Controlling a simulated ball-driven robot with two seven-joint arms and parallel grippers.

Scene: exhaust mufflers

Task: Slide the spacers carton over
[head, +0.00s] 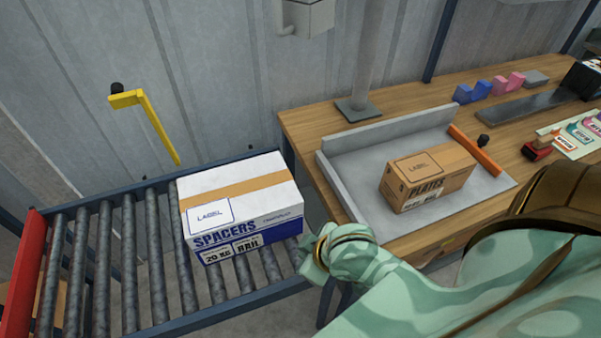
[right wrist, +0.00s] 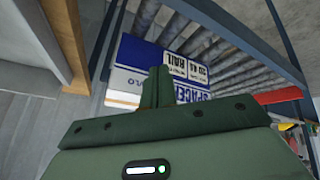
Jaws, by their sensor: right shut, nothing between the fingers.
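The spacers carton (head: 242,205) is a white box with a blue lower band and brown tape, sitting on the roller conveyor (head: 130,262) near its right end. My right gripper (head: 312,260) is at the carton's right side, close to its lower front corner. I cannot tell from the head view whether it touches. In the right wrist view the shut, empty fingers (right wrist: 156,88) stand in front of the carton (right wrist: 165,65) and hide part of it. My left gripper is not in view.
A wooden bench (head: 300,128) stands right of the conveyor. It bears a grey tray (head: 350,155) holding a brown carton (head: 428,178). A red end stop (head: 24,275) closes the conveyor's left end. A yellow bracket (head: 145,115) rises behind. The rollers left of the spacers carton are clear.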

